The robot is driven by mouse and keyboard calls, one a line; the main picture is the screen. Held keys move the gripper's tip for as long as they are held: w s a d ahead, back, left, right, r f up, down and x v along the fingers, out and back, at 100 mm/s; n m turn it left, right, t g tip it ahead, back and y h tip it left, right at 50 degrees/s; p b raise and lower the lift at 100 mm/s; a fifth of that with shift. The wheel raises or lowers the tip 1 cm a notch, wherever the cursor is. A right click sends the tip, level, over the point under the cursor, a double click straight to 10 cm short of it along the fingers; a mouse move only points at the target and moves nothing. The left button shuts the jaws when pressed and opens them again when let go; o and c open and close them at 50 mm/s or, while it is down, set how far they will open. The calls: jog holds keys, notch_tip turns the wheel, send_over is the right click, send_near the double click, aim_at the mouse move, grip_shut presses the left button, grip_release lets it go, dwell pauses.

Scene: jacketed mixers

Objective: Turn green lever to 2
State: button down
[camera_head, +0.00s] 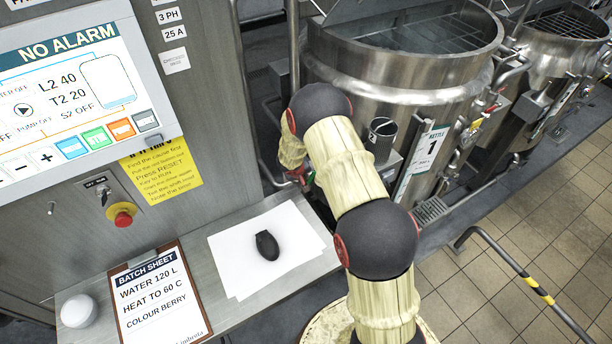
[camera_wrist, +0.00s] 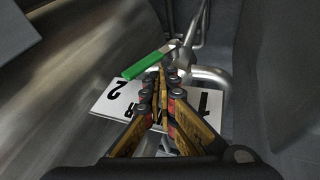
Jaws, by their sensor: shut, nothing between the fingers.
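The green lever (camera_wrist: 146,64) shows in the wrist view, just beyond my fingertips. It slants from a metal pivot at upper right down to the left, with its free end just above the 2 on the white plate (camera_wrist: 105,107). The plate bears a 2 at left and a 1 at right, and my fingers cover part of its middle. My gripper (camera_wrist: 161,80) is shut and empty, its fingertips beside the lever near the pivot end; I cannot tell if they touch. In the head view my arm hides most of the gripper, and only a small green patch shows there.
Metal pipes (camera_wrist: 212,75) run right beside the lever. In the head view, a steel kettle (camera_head: 400,85) marked 1 stands behind my arm. A control panel (camera_head: 70,90) is at left, with a red stop button (camera_head: 123,215) below it. A shelf holds paper and a dark object (camera_head: 267,245).

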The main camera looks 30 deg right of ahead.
jog(key=shift+d+f, duration=0.35)
jog(key=shift+d, duration=0.35)
jog(key=shift+d+p, duration=0.1)
jog(key=shift+p, duration=0.3)
jog(key=shift+d+f+y+b, duration=0.2)
jog(key=shift+d+y, duration=0.15)
jog(key=shift+d, duration=0.45)
jog(key=shift+d+f+y+b, duration=0.2)
jog(key=shift+d+y, duration=0.15)
jog(key=shift+d, duration=0.4)
jog(key=shift+r, duration=0.15)
